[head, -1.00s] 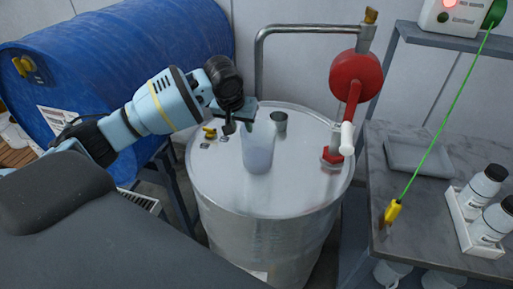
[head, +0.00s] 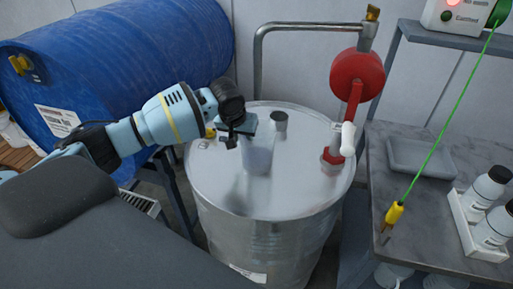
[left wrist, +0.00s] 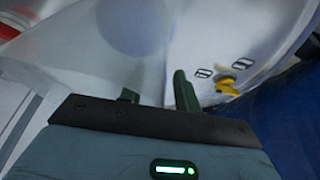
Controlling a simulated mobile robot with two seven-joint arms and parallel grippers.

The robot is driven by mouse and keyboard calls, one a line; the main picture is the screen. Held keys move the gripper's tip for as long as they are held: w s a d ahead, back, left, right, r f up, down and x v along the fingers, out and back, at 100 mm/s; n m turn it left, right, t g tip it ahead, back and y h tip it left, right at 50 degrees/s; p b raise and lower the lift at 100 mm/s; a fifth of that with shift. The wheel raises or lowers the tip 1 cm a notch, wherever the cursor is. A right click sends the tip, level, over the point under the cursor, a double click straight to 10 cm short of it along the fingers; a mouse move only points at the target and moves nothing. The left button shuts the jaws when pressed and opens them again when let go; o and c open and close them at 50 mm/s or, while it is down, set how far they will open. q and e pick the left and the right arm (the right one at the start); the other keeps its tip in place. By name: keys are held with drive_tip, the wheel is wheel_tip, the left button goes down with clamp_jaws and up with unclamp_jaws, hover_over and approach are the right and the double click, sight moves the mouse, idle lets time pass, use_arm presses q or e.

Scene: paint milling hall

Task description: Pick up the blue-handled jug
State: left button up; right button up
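A translucent, whitish jug (head: 260,160) stands upright on the lid of the steel drum (head: 302,185). Its handle does not show; my gripper covers the jug's upper left part in the head view. My left gripper (head: 238,138) is at the jug's upper left side. In the left wrist view its two dark green fingers (left wrist: 157,94) stand apart, with nothing clearly seen between them. A pale translucent surface, seemingly the jug (left wrist: 85,50), fills the upper left there. I cannot tell whether the fingers touch it. My right gripper is not in view.
A grey metal cup (head: 280,121) stands behind the jug. A red hand pump (head: 356,78) with a white grip rises at the drum's right. A blue drum (head: 120,60) lies at left. A grey table (head: 415,215) at right holds a tray (head: 420,158) and white bottles (head: 485,190).

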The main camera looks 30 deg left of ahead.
use_arm(q)
drive_tip(key=shift+c, duration=0.4)
clamp_jaws()
drive_tip(key=shift+r, duration=0.1)
drive_tip(key=shift+r, duration=0.45)
drive_tip(key=v, duration=0.2)
drive_tip(key=shift+w+r, duration=0.1)
drive_tip(key=shift+r, duration=0.4)
drive_tip(key=s+r+p, duration=0.1)
drive_tip(key=s, duration=1.4)
drive_tip(key=shift+s+d, duration=0.2)
drive_tip(key=shift+d, duration=0.15)
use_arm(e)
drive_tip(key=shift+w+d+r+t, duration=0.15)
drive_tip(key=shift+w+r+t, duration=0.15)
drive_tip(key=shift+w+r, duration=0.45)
use_arm(q)
drive_tip(key=shift+r, duration=0.1)
